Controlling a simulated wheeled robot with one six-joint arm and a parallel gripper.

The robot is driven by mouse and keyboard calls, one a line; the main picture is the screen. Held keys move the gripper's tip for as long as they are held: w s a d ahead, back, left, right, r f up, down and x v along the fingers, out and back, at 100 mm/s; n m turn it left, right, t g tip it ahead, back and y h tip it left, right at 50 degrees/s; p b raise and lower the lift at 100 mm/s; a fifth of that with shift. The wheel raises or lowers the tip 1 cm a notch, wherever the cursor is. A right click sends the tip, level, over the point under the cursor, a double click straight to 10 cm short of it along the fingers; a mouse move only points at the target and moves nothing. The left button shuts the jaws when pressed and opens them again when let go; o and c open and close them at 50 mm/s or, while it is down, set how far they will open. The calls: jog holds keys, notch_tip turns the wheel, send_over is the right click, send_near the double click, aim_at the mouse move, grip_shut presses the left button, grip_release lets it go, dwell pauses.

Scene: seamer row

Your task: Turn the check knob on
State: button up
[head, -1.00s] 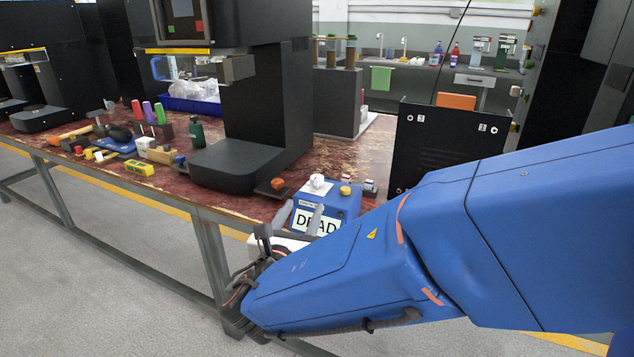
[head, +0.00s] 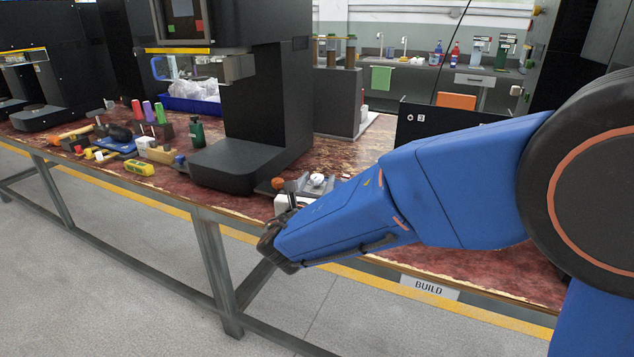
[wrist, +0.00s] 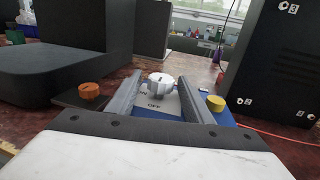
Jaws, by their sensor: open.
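The check knob is a white knob (wrist: 161,81) on a plate (wrist: 156,103) lettered OFF, with a second, partly hidden word ending in N. In the wrist view it lies between the two open fingers of my gripper (wrist: 160,92), near their tips; I cannot tell whether either finger touches it. In the head view the white knob (head: 316,180) shows just past my gripper (head: 306,184), and my arm hides most of the blue box below it. The blue box (wrist: 222,117) shows beside the right finger in the wrist view, with a yellow button (wrist: 215,103) on it.
An orange knob (wrist: 89,90) sits left of the fingers, by the black machine (head: 265,110). A black panel (wrist: 266,62) stands at the right. Tools, including a yellow block (head: 139,167), lie along the bench to the left. The floor in front is clear.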

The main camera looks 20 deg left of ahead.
jog(key=c, duration=1)
jog(key=shift+m+h, duration=0.4)
jog(key=shift+h, duration=0.2)
jog(key=m+h, duration=0.1)
jog(key=h, duration=0.1)
jog(key=shift+a+m+h, duration=0.1)
jog(key=shift+m+h, duration=0.3)
jog(key=m+h, duration=0.1)
jog(key=h, duration=0.1)
jog(key=m+g+h, duration=0.1)
jog(key=m+h, duration=0.1)
jog(key=h, duration=0.1)
jog(key=shift+f+m+h, duration=0.1)
jog(key=shift+m+h, duration=0.2)
jog(key=m+g+h, duration=0.5)
jog(key=h, duration=0.1)
jog(key=shift+m+g+h, duration=0.3)
jog(key=shift+g+h, duration=0.1)
jog(key=o, duration=1)
